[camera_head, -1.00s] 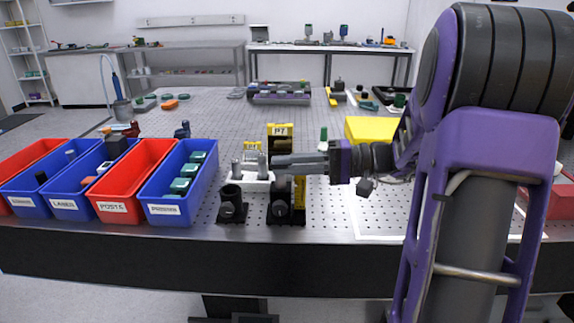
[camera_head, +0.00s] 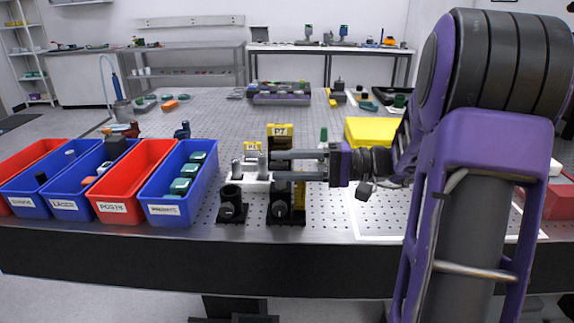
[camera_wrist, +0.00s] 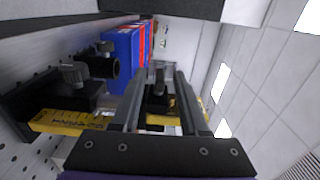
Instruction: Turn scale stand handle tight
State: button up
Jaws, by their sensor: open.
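A dark round knob (camera_head: 279,209) shows low on the stand's front. My gripper (camera_head: 274,165) comes in from the right at the scale's height, its fingers open one above the other and crossing in front of the scale in this view. In the wrist view my gripper (camera_wrist: 158,70) is open, with a dark knob-like part (camera_wrist: 158,80) in line between the fingers; I cannot tell if they touch it. A yellow graduated strip (camera_wrist: 70,122) lies at lower left there.
A black post holder (camera_head: 232,205) stands left of the stand, with a white plate bearing metal posts (camera_head: 250,174) behind it. Red and blue bins (camera_head: 172,209) line the left. A yellow box (camera_head: 370,130) is behind my arm. The perforated table behind is mostly free.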

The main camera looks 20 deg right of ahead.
jog(key=p+v, duration=0.1)
jog(key=v, duration=1.6)
jog(key=shift+d, duration=0.2)
jog(key=shift+s, duration=0.1)
